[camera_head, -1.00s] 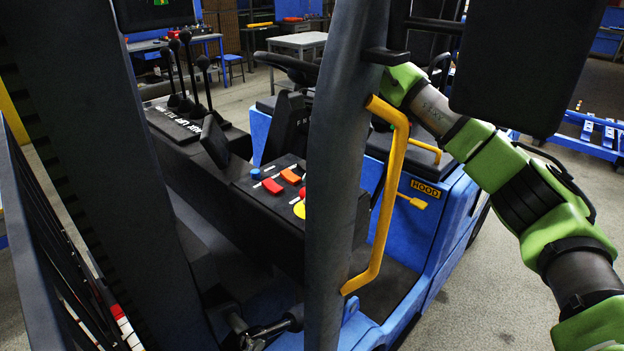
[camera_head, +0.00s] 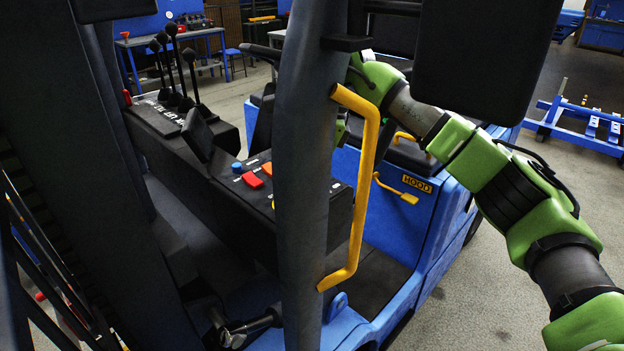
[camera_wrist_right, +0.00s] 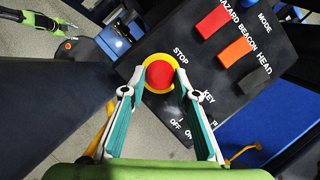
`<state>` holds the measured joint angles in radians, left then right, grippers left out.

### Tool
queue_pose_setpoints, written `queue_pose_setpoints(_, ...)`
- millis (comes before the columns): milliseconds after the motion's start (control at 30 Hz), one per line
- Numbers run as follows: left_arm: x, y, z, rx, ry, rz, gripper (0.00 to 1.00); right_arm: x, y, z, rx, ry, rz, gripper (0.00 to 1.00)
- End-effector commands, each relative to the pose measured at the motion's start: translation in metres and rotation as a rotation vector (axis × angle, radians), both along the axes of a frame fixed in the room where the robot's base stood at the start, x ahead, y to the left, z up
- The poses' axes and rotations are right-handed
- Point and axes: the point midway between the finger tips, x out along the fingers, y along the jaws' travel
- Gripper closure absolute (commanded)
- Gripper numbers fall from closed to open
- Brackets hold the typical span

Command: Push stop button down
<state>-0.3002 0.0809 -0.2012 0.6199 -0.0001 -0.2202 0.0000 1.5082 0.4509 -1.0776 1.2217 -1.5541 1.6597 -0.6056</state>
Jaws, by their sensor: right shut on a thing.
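The stop button (camera_wrist_right: 159,75) is a round red cap on a yellow ring, beside the printed word STOP on a black panel (camera_wrist_right: 215,75) in the right wrist view. My right gripper (camera_wrist_right: 160,82) is shut on the stop button, with one finger on each side of the cap. In the head view the grey post hides the stop button and the right gripper's fingers; only my green right arm (camera_head: 470,150) shows, reaching behind the post. My left gripper (camera_wrist_right: 68,30) seems to show small at the top left of the right wrist view, its fingers unclear.
The grey post (camera_head: 305,180) and yellow grab handle (camera_head: 360,190) stand between the head camera and the panel. Red (camera_wrist_right: 213,23) and orange (camera_wrist_right: 236,52) switches and a key switch sit near the button. Black levers (camera_head: 172,75) rise further left.

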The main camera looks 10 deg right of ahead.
Motion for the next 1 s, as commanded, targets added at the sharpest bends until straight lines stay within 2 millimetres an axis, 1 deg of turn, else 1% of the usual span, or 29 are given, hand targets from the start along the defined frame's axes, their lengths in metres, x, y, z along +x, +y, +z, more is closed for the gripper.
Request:
queue_pose_setpoints(33, 0.001, -0.006, -0.001, -0.008, -0.001, 0.000, 0.58, 0.000, 0.002, -0.004, -0.005, 0.003, 0.001, 1.00)
queue_pose_setpoints(133, 0.001, -0.020, 0.000, -0.022, -0.002, 0.002, 0.58, 0.000, 0.000, -0.005, -0.009, 0.005, -0.004, 1.00)
queue_pose_setpoints(200, 0.002, -0.021, 0.000, -0.024, -0.003, 0.002, 0.58, 0.000, -0.001, -0.006, -0.011, 0.006, -0.005, 1.00)
queue_pose_setpoints(267, 0.002, -0.015, -0.001, -0.017, -0.002, 0.000, 0.58, 0.000, -0.001, -0.006, -0.012, 0.006, -0.005, 1.00)
queue_pose_setpoints(300, 0.002, -0.008, -0.001, -0.009, -0.002, -0.002, 0.58, 0.000, -0.001, -0.006, -0.012, 0.007, -0.005, 0.64)
queue_pose_setpoints(333, 0.002, -0.002, 0.000, -0.002, -0.002, -0.002, 0.58, 0.000, -0.001, -0.007, -0.012, 0.008, -0.004, 0.56)
queue_pose_setpoints(367, 0.002, 0.002, 0.000, 0.003, -0.003, -0.002, 0.58, 0.000, -0.001, -0.007, -0.012, 0.008, -0.004, 0.55)
queue_pose_setpoints(467, 0.002, 0.012, 0.000, 0.014, -0.002, 0.001, 0.58, 0.000, -0.001, -0.006, -0.010, 0.006, -0.005, 0.55)
queue_pose_setpoints(567, 0.002, 0.014, 0.000, 0.016, -0.002, 0.002, 0.58, 0.000, -0.001, -0.005, -0.009, 0.005, -0.005, 0.55)
queue_pose_setpoints(600, 0.002, 0.013, 0.000, 0.015, -0.002, 0.002, 0.58, 0.000, -0.001, -0.005, -0.009, 0.004, -0.006, 0.55)
queue_pose_setpoints(700, -0.001, -0.005, -0.001, -0.005, 0.000, 0.004, 0.58, 0.001, -0.001, -0.003, -0.009, 0.003, -0.005, 0.55)
queue_pose_setpoints(767, -0.001, -0.004, -0.001, -0.004, 0.000, 0.004, 0.58, 0.001, -0.003, 0.001, -0.009, 0.002, -0.005, 0.55)
queue_pose_setpoints(867, 0.000, -0.003, 0.000, -0.003, 0.000, 0.003, 0.58, 0.000, -0.008, 0.013, -0.008, 0.001, -0.007, 0.55)
queue_pose_setpoints(1000, 0.000, -0.002, 0.000, -0.002, -0.001, 0.002, 0.58, -0.001, -0.019, 0.041, -0.007, 0.000, -0.008, 0.55)
